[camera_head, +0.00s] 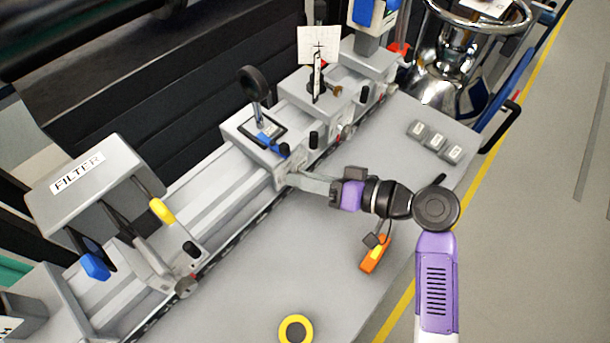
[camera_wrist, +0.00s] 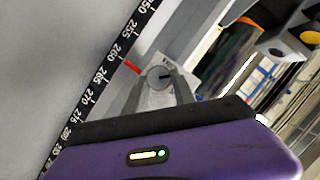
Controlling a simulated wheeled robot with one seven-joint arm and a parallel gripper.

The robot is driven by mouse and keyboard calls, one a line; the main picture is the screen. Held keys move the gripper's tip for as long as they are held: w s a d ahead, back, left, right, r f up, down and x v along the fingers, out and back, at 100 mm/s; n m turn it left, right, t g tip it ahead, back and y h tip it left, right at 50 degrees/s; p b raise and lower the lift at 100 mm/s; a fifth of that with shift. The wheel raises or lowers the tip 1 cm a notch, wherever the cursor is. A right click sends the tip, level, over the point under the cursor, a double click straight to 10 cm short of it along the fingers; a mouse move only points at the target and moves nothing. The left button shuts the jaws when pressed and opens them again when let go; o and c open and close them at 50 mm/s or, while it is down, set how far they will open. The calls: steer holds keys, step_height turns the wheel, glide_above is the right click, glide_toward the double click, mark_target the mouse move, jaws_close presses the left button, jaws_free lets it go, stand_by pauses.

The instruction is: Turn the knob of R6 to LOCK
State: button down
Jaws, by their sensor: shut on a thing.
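A grey rider block (camera_head: 250,140) carrying a round black lens on a post sits on the rail. My gripper (camera_head: 291,179) reaches its front lower side, where my fingers hide the knob in the head view. In the wrist view, a small round grey knob (camera_wrist: 158,77) with a dark pointer mark sits between my two fingertips (camera_wrist: 160,85). The fingers are shut on the knob. A red mark lies just left of the knob, near 260–265 on the black scale. I cannot read an R6 label or the word LOCK.
A FILTER unit (camera_head: 85,180) stands on the rail (camera_head: 180,165) at left; a rider with a white card (camera_head: 318,45) stands behind. An orange-yellow tool (camera_head: 375,255), a yellow-black ring (camera_head: 296,329) and small labelled blocks (camera_head: 435,140) lie on the grey bench (camera_head: 260,270). Bench space in front is mostly clear.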

steer(key=m+y, duration=0.1)
steer(key=m, duration=0.1)
steer(key=m+y, duration=0.1)
steer(key=m, duration=0.2)
steer(key=f+m+y, duration=0.1)
steer(key=m+y, duration=0.1)
steer(key=shift+w+d+m+g, duration=0.15)
steer(key=shift+m+g, duration=0.15)
steer(key=shift+g, duration=0.1)
stand_by(0.4)
steer(key=c, duration=1)
jaws_free()
steer(key=shift+c, duration=0.2)
steer(key=b+v, duration=0.1)
steer(key=v, duration=0.6)
steer(key=shift+d, duration=0.4)
steer(key=shift+r, duration=0.1)
